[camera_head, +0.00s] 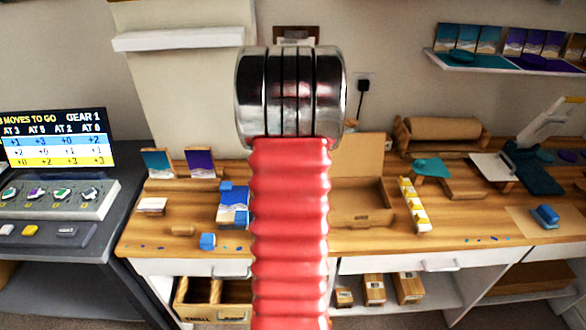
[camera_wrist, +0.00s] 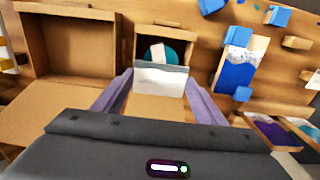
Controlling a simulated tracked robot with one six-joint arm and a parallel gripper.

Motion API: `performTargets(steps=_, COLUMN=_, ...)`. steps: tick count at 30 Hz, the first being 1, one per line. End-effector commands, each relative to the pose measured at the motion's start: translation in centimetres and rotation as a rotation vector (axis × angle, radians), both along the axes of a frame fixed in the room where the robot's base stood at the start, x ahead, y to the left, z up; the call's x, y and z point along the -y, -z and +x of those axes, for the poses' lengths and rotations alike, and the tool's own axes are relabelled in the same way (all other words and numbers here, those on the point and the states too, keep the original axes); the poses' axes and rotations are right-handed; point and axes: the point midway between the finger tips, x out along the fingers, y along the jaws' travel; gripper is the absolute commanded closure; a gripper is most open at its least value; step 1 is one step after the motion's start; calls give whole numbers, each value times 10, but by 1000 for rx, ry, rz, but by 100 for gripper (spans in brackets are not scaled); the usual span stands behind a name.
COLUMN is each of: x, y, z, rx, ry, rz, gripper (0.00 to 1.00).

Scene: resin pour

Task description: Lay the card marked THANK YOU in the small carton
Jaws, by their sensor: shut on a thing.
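The small open carton (camera_wrist: 188,22) is ahead of my gripper in the wrist view. A round teal piece (camera_wrist: 174,50) with a small pale tag on it lies inside. My gripper (camera_wrist: 160,76) is shut on a pale white and grey-blue card (camera_wrist: 160,80), held between the fingertips at the carton's near edge. I cannot read any words on the card. A brown cardboard flap (camera_wrist: 155,106) shows below the card, between the fingers. In the head view my arm hides the gripper, the card and the small carton.
A larger open carton (camera_head: 362,218) stands beside it, also seen in the wrist view (camera_wrist: 70,14). A yellow-and-white strip (camera_head: 415,205) lies to the right. The front worktop has some clear wood.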

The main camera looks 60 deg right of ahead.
Motion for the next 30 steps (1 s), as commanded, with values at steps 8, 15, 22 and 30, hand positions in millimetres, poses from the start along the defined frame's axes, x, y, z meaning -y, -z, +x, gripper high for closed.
performTargets(steps=8, x=-1, y=5, z=0, rx=-1, ry=-1, rz=2, gripper=46)
performTargets(steps=15, x=-1, y=20, z=1, rx=-1, ry=-1, rz=2, gripper=46)
performTargets(steps=22, x=-1, y=40, z=1, rx=-1, ry=-2, rz=3, gripper=46)
performTargets(steps=30, x=-1, y=63, z=1, rx=-1, ry=-2, rz=3, gripper=46)
